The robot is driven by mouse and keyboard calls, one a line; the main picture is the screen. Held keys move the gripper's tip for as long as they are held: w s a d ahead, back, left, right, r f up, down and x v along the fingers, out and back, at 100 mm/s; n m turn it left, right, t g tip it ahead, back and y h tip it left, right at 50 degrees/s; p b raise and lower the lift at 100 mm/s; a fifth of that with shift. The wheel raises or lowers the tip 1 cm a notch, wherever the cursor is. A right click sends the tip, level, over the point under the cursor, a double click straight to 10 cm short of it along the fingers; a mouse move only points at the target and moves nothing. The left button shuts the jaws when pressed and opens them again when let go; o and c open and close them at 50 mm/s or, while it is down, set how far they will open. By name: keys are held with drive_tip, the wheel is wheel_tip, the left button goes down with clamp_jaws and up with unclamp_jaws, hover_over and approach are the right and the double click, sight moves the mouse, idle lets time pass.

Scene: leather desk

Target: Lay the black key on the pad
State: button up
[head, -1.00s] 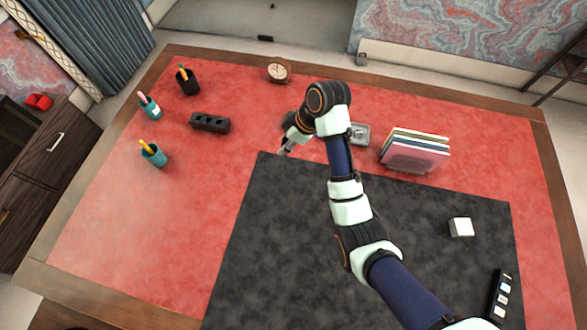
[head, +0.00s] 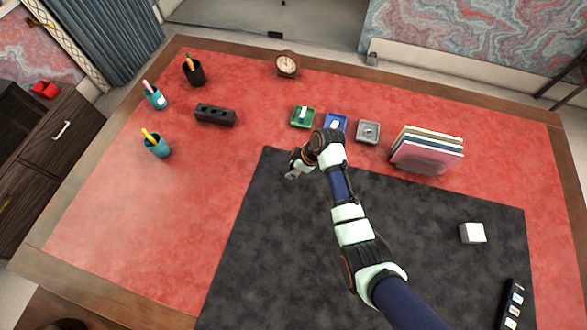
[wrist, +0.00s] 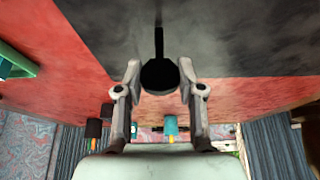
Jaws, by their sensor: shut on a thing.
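The black key (wrist: 160,76) is between my gripper's fingertips in the wrist view, its round head gripped and its thin shaft pointing to the top of the picture. My gripper (head: 292,174) is shut on it. In the head view the key is too small to make out. The large dark grey pad (head: 270,240) covers the front middle and right of the red desk top. My gripper is over the pad's back left corner area; its exact height above the pad I cannot tell.
Green (head: 303,117), blue (head: 338,119) and grey (head: 368,132) trays stand behind the pad, beside upright books (head: 428,152). A white cube (head: 472,233) and a black strip (head: 510,305) lie at the right. A black holed block (head: 214,115), pen cups (head: 157,147) and clock (head: 287,65) stand left and back.

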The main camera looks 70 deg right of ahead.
drive_tip(key=shift+f, duration=0.15)
drive_tip(key=shift+f, duration=0.15)
drive_tip(key=o, duration=1.1)
drive_tip(key=p+v, duration=0.3)
drive_tip(key=v, duration=0.9)
drive_tip(key=shift+r, duration=0.2)
